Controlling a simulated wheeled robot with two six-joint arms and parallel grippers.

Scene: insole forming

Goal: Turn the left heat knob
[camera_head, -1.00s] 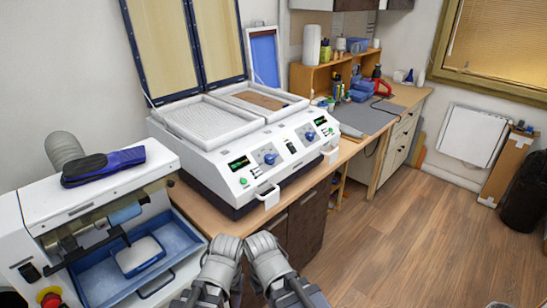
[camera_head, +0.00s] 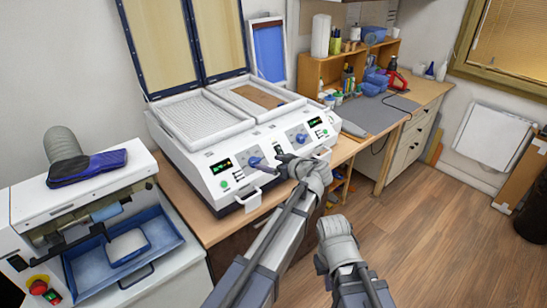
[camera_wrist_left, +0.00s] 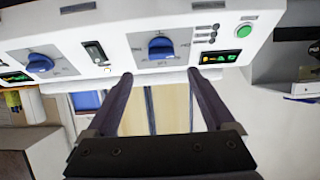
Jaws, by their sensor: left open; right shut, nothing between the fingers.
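The left heat knob (camera_head: 254,162) is a blue dial on the white machine's sloping front panel, beside the left green display. In the left wrist view, which looks upside down, this knob (camera_wrist_left: 161,48) lies ahead, near the green button. My left gripper (camera_head: 274,164) is open just in front of the panel, right beside the left knob. Its fingers (camera_wrist_left: 160,77) reach toward the knob with a gap between them, and the knob stands just beyond the tips. I cannot tell whether they touch the panel. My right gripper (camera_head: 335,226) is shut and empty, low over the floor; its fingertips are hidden.
The right heat knob (camera_head: 301,138) and a middle switch (camera_head: 279,148) are close to my left gripper. A white handle (camera_head: 249,202) juts from the machine's front. A grinder with a blue tray (camera_head: 122,250) stands at the left.

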